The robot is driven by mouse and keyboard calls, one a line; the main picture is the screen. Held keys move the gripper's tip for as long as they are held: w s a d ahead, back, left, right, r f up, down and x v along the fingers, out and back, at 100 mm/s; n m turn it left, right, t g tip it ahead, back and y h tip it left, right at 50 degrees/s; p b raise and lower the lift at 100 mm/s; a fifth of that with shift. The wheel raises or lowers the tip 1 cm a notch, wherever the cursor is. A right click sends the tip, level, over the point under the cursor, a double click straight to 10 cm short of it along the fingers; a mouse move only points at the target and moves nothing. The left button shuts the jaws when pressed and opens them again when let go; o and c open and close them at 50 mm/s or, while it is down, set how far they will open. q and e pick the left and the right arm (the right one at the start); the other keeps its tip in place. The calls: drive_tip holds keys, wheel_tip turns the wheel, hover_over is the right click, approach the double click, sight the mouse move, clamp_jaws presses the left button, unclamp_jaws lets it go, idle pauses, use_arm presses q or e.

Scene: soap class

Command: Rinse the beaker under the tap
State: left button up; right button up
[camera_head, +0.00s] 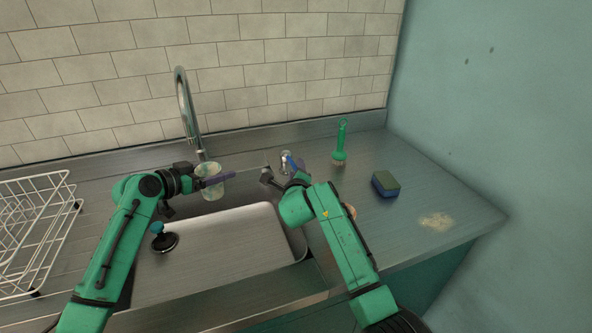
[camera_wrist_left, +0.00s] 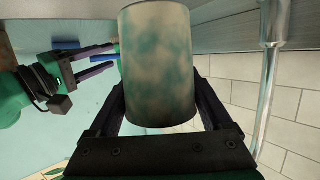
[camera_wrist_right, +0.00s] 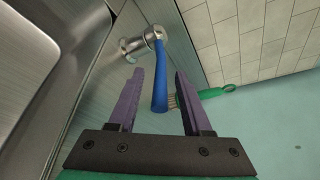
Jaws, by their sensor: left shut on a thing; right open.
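The beaker (camera_head: 210,188), a pale cylinder with blotchy green stains, is held upright over the back of the sink (camera_head: 225,245). My left gripper (camera_head: 205,181) is shut around its side; the left wrist view shows the beaker (camera_wrist_left: 158,60) between the fingers. The chrome tap (camera_head: 183,95) arches up behind it; I cannot tell whether its outlet is exactly above the beaker. A chrome fitting with a blue lever (camera_wrist_right: 161,75) stands behind the sink, right of the tap. My right gripper (camera_wrist_right: 158,98) is open, with the lever between its fingers in view; no contact shows.
A black plug with a teal knob (camera_head: 164,240) is in the sink's left part. A green brush (camera_head: 341,140) stands on the counter, right of the lever. A green-and-blue sponge (camera_head: 385,184) and a pale stain (camera_head: 436,221) are farther right. A white wire rack (camera_head: 30,230) is at left.

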drive_tip(key=shift+w, duration=0.35)
clamp_jaws()
drive_tip(key=shift+f, duration=0.1)
drive_tip(key=shift+f, duration=0.1)
idle(1.1)
